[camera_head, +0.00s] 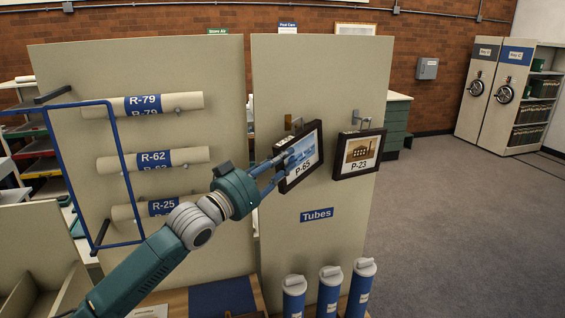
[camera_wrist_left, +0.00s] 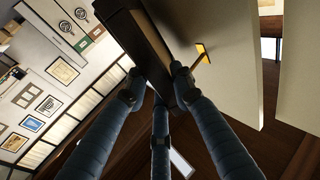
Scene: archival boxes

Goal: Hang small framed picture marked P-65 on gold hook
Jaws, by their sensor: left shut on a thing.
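The small framed picture marked P-65 (camera_head: 303,150) has a dark frame and a blue image, and is tilted in the head view. My left gripper (camera_head: 286,163) is shut on its left side and holds it in front of the beige panel. In the left wrist view my left gripper (camera_wrist_left: 160,90) has its fingers around the dark frame (camera_wrist_left: 147,38). The gold hook (camera_head: 288,122) shows just above the frame's top left; it also appears in the wrist view (camera_wrist_left: 202,50), close to the frame. I cannot tell whether frame and hook touch. My right gripper is out of view.
Framed picture P-23 (camera_head: 358,154) hangs on a silver hook (camera_head: 361,119) close to the right. Labelled rolls, such as R-62 (camera_head: 155,159), and a blue rail (camera_head: 118,150) are on the left panel. Several blue tubes (camera_head: 329,290) stand below.

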